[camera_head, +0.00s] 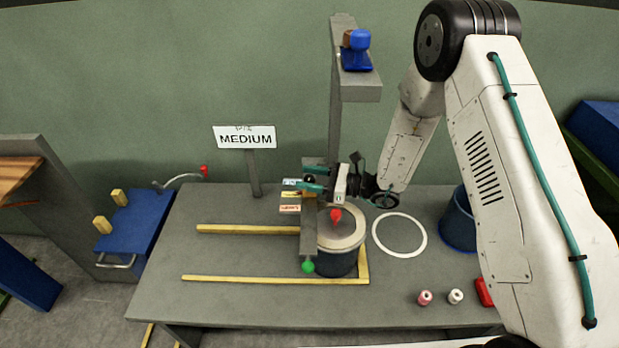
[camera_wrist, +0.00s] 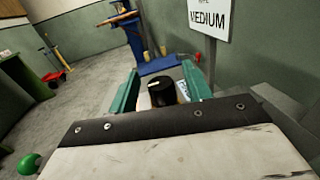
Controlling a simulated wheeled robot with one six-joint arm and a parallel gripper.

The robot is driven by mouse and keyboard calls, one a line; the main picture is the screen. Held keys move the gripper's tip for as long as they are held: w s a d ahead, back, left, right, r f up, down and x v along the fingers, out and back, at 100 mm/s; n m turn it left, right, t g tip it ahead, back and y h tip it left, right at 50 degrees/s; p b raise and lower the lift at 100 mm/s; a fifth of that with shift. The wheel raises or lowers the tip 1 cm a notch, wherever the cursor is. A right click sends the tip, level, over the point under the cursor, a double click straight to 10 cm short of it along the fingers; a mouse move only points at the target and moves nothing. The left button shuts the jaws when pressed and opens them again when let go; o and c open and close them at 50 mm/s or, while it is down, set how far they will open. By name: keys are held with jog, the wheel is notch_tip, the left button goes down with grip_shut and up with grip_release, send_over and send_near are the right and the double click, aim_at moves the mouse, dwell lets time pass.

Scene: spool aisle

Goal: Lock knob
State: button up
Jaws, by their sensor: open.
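A black knob (camera_wrist: 161,93) with a pale mark on top shows in the wrist view, between the two teal fingers of my gripper (camera_wrist: 160,72). The fingers are apart, one on each side of the knob; I cannot tell whether they touch it. In the head view my gripper (camera_head: 302,179) points left above the grey post with coloured labels (camera_head: 290,208), beside the drum (camera_head: 338,262). The knob is small and mostly hidden there.
A grey arm with a green ball (camera_head: 308,267) crosses the drum, which has a red piece (camera_head: 336,215) on top. A wooden frame (camera_head: 250,279) lies on the table. A MEDIUM sign (camera_head: 244,138) stands behind. A blue bucket (camera_head: 458,222) and small spools (camera_head: 425,298) are at right.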

jog(key=v, duration=0.7)
jog(key=shift+s+d, duration=0.1)
jog(key=shift+d, duration=0.25)
jog(key=shift+s+f, duration=0.2)
jog(key=shift+s, duration=0.1)
jog(key=s+g, duration=0.1)
jog(key=s+n+g, duration=0.1)
jog(key=s, duration=0.1)
jog(key=s+n+g, duration=0.1)
jog(key=shift+s+a+f, duration=0.2)
jog(key=shift+a+f, duration=0.1)
jog(key=shift+f, duration=0.05)
jog(key=s+d+r+n+h, duration=0.5)
jog(key=s+d+r+n, duration=0.1)
jog(key=s+r, duration=0.3)
jog(key=s+d+r+n+h, duration=0.6)
jog(key=s+r, duration=0.3)
jog(key=r, duration=0.1)
jog(key=s+d+r+n+h, duration=0.6)
jog(key=s+r, duration=0.4)
jog(key=shift+d+r+n, duration=0.15)
jog(key=shift+r+n, duration=0.05)
jog(key=shift+n, duration=0.2)
